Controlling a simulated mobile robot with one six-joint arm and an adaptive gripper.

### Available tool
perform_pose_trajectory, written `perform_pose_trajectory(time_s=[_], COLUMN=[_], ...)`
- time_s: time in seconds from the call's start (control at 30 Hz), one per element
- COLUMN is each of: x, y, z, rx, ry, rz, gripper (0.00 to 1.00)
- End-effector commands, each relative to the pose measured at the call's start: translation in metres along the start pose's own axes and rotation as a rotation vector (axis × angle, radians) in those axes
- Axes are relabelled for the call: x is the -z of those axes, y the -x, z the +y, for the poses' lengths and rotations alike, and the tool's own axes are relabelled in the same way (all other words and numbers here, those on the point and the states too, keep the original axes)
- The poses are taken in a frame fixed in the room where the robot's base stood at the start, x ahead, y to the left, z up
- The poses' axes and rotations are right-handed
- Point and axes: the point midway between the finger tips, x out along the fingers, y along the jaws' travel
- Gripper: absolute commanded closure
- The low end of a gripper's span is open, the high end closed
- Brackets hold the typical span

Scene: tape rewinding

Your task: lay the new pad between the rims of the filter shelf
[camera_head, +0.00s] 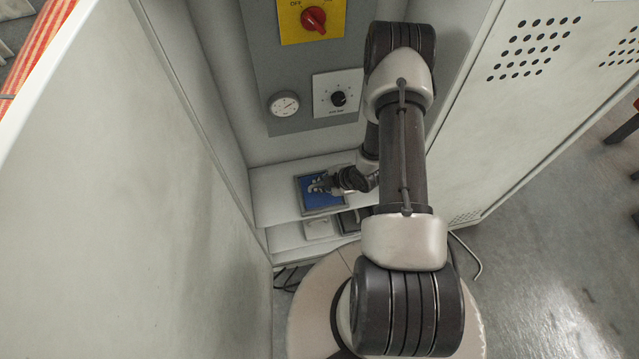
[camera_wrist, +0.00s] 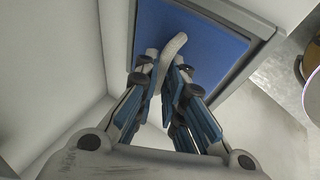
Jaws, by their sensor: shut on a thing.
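A blue square pad (camera_head: 325,199) with a grey border shows at the upper shelf (camera_head: 275,190) of the cabinet. It also fills the top of the wrist view (camera_wrist: 205,45). A pale curved handle (camera_wrist: 172,50) rises over its blue face. My gripper (camera_head: 322,184) is above the pad, and its fingers (camera_wrist: 165,75) are closed around the handle in the wrist view. I cannot tell whether the pad rests on the shelf or hangs just above it. The shelf's rims are not clear to make out, and my arm hides part of its right side.
Below, a lower shelf holds a pale flat piece (camera_head: 319,228) and a dark piece (camera_head: 350,221). Above are a gauge (camera_head: 284,105), a dial (camera_head: 338,98) and a red switch (camera_head: 314,18). Cabinet walls or doors stand close on both sides.

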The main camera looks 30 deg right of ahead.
Motion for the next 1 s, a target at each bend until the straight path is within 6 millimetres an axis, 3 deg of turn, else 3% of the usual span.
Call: perform_pose_trajectory(time_s=[0.33, 0.37, 0.63, 1.0], x=[-0.001, -0.0006, -0.0004, 0.0006], y=[-0.0027, -0.0017, -0.0012, 0.0014], z=[-0.0006, -0.0001, 0.0002, 0.0016], rx=[-0.001, -0.001, -0.001, -0.001], ry=[0.001, 0.001, 0.001, 0.001], rz=[0.0, 0.0, 0.0, 0.0], gripper=[1.0, 0.88, 0.7, 0.7])
